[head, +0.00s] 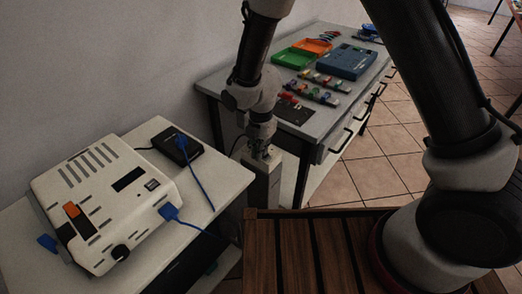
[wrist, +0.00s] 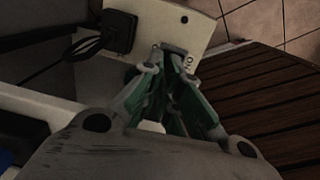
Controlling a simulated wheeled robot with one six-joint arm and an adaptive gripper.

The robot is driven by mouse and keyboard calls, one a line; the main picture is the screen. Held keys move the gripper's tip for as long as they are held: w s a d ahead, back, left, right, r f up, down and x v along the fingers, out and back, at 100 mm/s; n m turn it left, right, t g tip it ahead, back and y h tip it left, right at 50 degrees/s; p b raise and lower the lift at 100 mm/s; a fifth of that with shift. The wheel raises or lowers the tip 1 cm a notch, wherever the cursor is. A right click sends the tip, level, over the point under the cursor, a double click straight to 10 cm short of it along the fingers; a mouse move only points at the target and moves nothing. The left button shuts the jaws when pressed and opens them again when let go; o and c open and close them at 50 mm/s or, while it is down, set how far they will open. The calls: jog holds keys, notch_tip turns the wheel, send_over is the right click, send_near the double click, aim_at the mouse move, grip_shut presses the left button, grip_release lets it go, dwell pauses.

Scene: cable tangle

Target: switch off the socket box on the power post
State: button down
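The power post (head: 262,184) is a pale upright box between the white table and the workbench. Its pale top face shows in the wrist view (wrist: 205,28), with a black plug and cable (wrist: 118,31) at its left side and a small dark round spot near the far edge. My gripper (head: 263,154) points down at the top of the post. In the wrist view the fingers (wrist: 171,58) converge at the near edge of that face, their tips close together and seemingly shut. Nothing is clearly held. The fingertips cover that part of the post, and I cannot make out the switch or its position.
A white appliance (head: 105,203) with blue plugs and a black box (head: 178,150) stand on the left table (head: 226,179). The workbench (head: 222,84) behind carries trays, a blue case (head: 346,61) and small parts. A slatted wooden surface (head: 290,250) lies in front of the post.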

jog(key=shift+f, duration=0.35)
jog(key=shift+s+d+f, duration=0.15)
jog(key=shift+s+d, duration=0.45)
jog(key=shift+d, duration=0.05)
jog(key=shift+r, duration=0.25)
notch_tip(320, 180, up, 14)
jog(key=shift+w+a+r, duration=0.2)
jog(key=shift+w+a, duration=0.2)
